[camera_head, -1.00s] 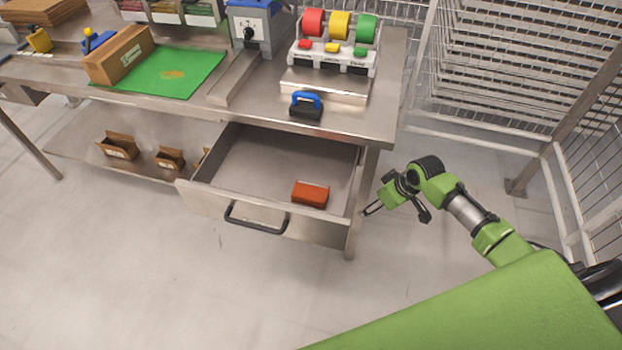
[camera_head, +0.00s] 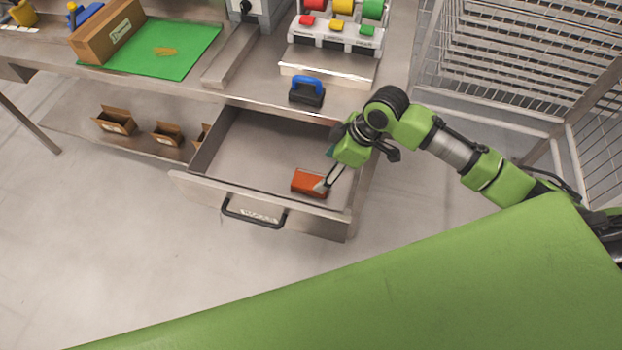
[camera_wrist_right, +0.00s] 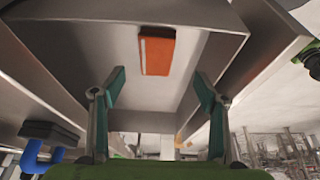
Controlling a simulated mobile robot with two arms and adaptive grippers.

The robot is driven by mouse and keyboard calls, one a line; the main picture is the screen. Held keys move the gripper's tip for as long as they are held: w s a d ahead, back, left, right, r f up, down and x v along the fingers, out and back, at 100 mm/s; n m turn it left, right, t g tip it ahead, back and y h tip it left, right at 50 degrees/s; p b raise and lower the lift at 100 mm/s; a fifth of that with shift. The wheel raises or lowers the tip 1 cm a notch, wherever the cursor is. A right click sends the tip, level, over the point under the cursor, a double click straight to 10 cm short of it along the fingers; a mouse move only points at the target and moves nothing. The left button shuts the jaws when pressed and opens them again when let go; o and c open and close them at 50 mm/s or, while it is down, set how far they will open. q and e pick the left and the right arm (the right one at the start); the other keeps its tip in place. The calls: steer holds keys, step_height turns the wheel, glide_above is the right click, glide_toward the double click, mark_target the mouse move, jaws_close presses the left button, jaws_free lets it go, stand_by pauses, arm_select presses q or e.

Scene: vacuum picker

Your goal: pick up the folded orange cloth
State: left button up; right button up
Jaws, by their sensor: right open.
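The folded orange cloth (camera_head: 309,183) lies flat on the floor of the open drawer (camera_head: 262,152), near its front right corner. It also shows in the right wrist view (camera_wrist_right: 157,52), ahead of and between the fingertips. My right gripper (camera_head: 328,183) is over the right side of the drawer, its fingers angled down toward the cloth. In the right wrist view the two teal-padded fingers (camera_wrist_right: 160,85) are spread apart with nothing between them. In the head view a finger overlaps the cloth's right edge; I cannot tell whether it touches. My left gripper is not in view.
The drawer front with its black handle (camera_head: 254,217) faces the open floor. Above, the steel table bears a blue-handled black block (camera_head: 307,92), a green mat (camera_head: 190,55) and a cardboard box (camera_head: 108,30). A wire rack (camera_head: 500,60) stands at the right.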

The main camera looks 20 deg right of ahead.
mark_target(312, 180)
steer(key=x, duration=0.3)
steer(key=shift+r, duration=0.1)
steer(key=shift+w+f, duration=0.2)
steer(key=shift+f, duration=0.1)
steer(key=x, duration=0.3)
steer(key=p+x, duration=0.1)
steer(key=shift+w+a, duration=0.15)
steer(key=shift+w, duration=0.2)
steer(key=shift+w+a+f, duration=0.1)
steer(key=shift+w+f, duration=0.05)
steer(key=shift+f, duration=0.4)
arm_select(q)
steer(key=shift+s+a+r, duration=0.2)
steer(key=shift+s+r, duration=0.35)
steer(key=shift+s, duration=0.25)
arm_select(e)
steer(key=shift+f, duration=0.2)
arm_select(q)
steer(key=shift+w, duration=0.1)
arm_select(e)
steer(key=c, duration=1.1)
